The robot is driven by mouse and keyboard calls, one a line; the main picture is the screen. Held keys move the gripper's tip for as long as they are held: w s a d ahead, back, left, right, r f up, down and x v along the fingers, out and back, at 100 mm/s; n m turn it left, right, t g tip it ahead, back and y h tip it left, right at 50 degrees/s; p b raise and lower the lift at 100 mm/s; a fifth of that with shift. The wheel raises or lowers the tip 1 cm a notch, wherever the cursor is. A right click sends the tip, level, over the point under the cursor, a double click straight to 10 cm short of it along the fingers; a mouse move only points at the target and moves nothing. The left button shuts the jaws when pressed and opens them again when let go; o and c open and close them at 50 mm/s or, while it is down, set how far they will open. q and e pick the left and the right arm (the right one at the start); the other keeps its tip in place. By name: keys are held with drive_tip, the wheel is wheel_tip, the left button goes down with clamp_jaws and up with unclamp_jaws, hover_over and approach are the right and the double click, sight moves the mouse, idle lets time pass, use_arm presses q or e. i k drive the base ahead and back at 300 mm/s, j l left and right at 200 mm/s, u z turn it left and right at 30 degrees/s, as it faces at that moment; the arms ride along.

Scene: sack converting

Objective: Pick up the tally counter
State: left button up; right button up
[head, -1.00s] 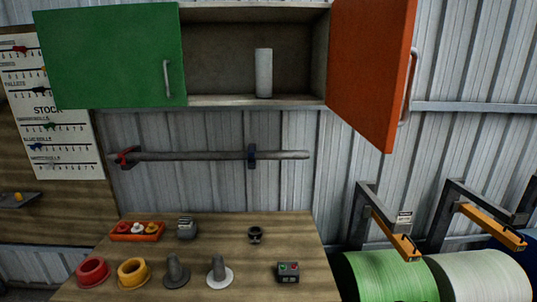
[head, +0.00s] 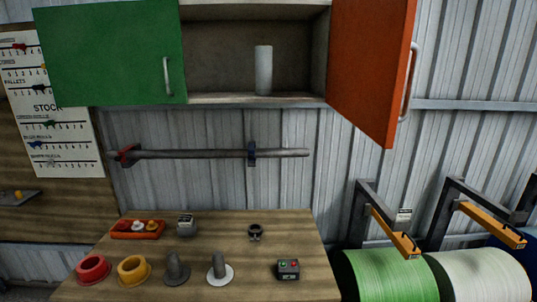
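A small grey device with a pale face on top (head: 186,225) stands at the back left of the wooden table (head: 225,250), just right of an orange tray. It looks most like the tally counter, but its markings are too small to read. A small dark ring-shaped item (head: 255,232) lies apart from it at the back middle of the table. Neither of my grippers is in view, and nothing covers the grey device.
The orange tray (head: 124,235) holds small pieces. Red (head: 93,269) and yellow (head: 133,269) rings, two grey cone-like pieces and a button box (head: 288,269) line the front. Above are a rail (head: 205,154) and an open cabinet with a green door (head: 110,55) and orange door (head: 368,70).

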sight(291, 272)
drive_tip(key=i+l, duration=0.2)
drive_tip(key=l, duration=0.2)
drive_tip(key=i+l, duration=0.25)
drive_tip(key=l, duration=0.15)
drive_tip(key=i+l, duration=0.2)
drive_tip(key=l, duration=0.2)
drive_tip(key=j+u, duration=0.05)
